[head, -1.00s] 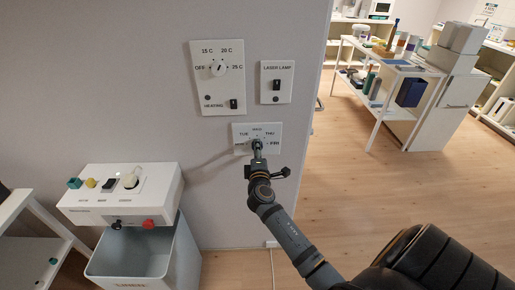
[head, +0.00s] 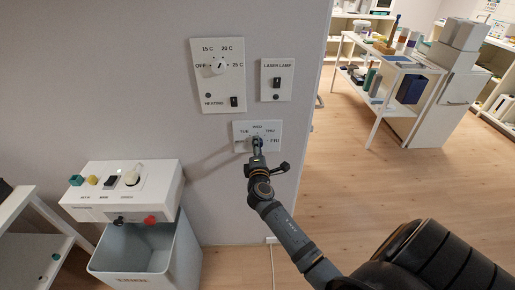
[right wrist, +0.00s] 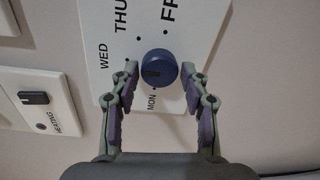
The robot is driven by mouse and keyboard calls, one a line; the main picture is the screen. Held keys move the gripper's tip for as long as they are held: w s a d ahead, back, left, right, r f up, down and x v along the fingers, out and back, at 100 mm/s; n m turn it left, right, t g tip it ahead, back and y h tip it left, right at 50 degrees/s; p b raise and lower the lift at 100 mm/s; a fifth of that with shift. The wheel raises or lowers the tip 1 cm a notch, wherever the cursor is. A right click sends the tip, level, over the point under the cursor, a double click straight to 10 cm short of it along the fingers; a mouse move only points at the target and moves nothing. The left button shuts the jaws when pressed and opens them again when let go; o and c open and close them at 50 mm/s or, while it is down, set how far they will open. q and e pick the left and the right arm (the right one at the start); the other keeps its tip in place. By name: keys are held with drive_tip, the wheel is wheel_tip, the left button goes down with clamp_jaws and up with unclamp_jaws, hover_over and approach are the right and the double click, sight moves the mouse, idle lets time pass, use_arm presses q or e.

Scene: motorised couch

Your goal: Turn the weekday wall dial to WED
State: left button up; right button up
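In the right wrist view the round dark blue knob (right wrist: 158,68) sits between the two fingers of my right gripper (right wrist: 159,72), with a narrow gap on each side. The gripper is open. The knob's dark mark seems to point left in that view, between MON and WED; the left finger covers the label there. My left gripper is out of view.
Above the dial are the heating panel (head: 220,88) and the laser lamp switch panel (head: 276,67). A white control box (head: 128,195) over a grey bin (head: 150,250) stands to the left. Open floor (head: 370,190) and a white shelf table (head: 380,62) are to the right.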

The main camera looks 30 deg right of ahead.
drive_tip(key=shift+o, duration=0.9)
drive_tip(key=v, duration=1.2)
